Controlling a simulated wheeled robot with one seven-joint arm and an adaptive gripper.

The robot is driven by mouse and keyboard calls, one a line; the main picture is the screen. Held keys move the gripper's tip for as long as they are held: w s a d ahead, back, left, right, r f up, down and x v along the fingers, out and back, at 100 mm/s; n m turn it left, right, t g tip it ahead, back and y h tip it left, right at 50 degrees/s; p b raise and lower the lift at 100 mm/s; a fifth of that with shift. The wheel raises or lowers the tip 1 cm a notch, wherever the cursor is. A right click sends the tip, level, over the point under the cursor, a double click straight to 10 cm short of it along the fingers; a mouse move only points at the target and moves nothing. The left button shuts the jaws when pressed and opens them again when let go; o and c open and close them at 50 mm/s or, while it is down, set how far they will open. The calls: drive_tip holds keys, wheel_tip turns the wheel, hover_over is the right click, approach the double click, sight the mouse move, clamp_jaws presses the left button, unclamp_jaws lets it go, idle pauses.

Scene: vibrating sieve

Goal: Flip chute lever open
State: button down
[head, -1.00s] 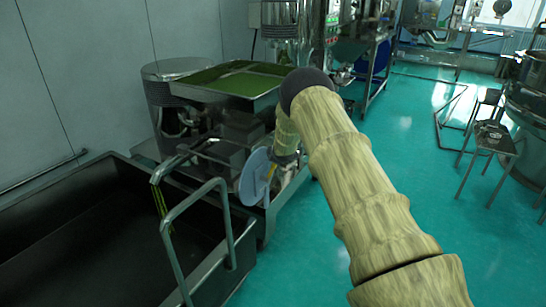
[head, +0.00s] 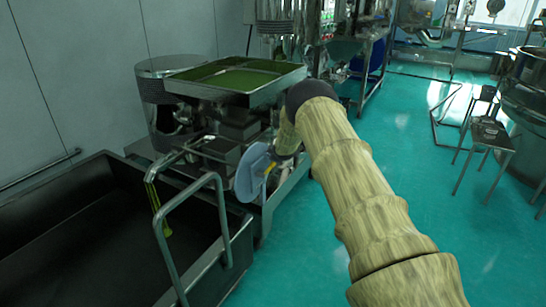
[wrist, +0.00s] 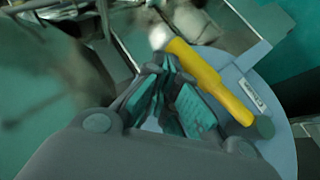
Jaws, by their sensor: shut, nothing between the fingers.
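The chute lever is a yellow bar (wrist: 215,82) with a pale rounded end, lying slantwise over a pale blue disc (wrist: 277,126) in the wrist view. In the head view, a small part of the yellow lever (head: 270,168) shows at the right side of the disc (head: 250,175). My gripper (wrist: 166,72) is shut and empty, its fingertips just left of the lever's upper part. Whether they touch it I cannot tell. In the head view my gripper is mostly hidden behind my arm and beside the disc.
The sieve machine with a green-filled square tray (head: 237,91) stands behind the disc. A dark open bin with a metal handle (head: 221,205) fills the lower left. Stools (head: 489,135) stand right; teal floor between is clear.

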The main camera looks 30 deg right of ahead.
idle(0.3)
drive_tip(key=r+p, duration=0.1)
drive_tip(key=r, duration=0.1)
drive_tip(key=a+r+p, duration=0.1)
drive_tip(key=shift+w+r, duration=0.2)
drive_tip(key=shift+r, duration=0.15)
drive_tip(key=s+d+r, duration=0.1)
drive_tip(key=s+r, duration=0.4)
drive_tip(key=r, duration=0.3)
drive_tip(key=shift+s+d+r+b, duration=0.15)
drive_tip(key=shift+s+b, duration=0.15)
drive_tip(key=s+a+f+m+g+y+p, duration=0.3)
drive_tip(key=s+a+f+m+g, duration=0.15)
drive_tip(key=s+a+f, duration=2.2)
drive_tip(key=s+a+m+g+p, duration=0.1)
drive_tip(key=s+a, duration=0.4)
drive_tip(key=s, duration=0.8)
drive_tip(key=s+a+m+g+p, duration=0.1)
drive_tip(key=s+a, duration=0.4)
drive_tip(key=s, duration=0.9)
drive_tip(key=s+a+m+g+p, duration=0.1)
drive_tip(key=s+a+m+g, duration=0.1)
drive_tip(key=s, duration=1.1)
drive_tip(key=a+g, duration=0.1)
drive_tip(key=a, duration=0.1)
drive_tip(key=shift+s+a+r+g+y, duration=0.25)
drive_tip(key=shift+a+r+g+y, duration=0.05)
drive_tip(key=shift+a+r+g, duration=0.1)
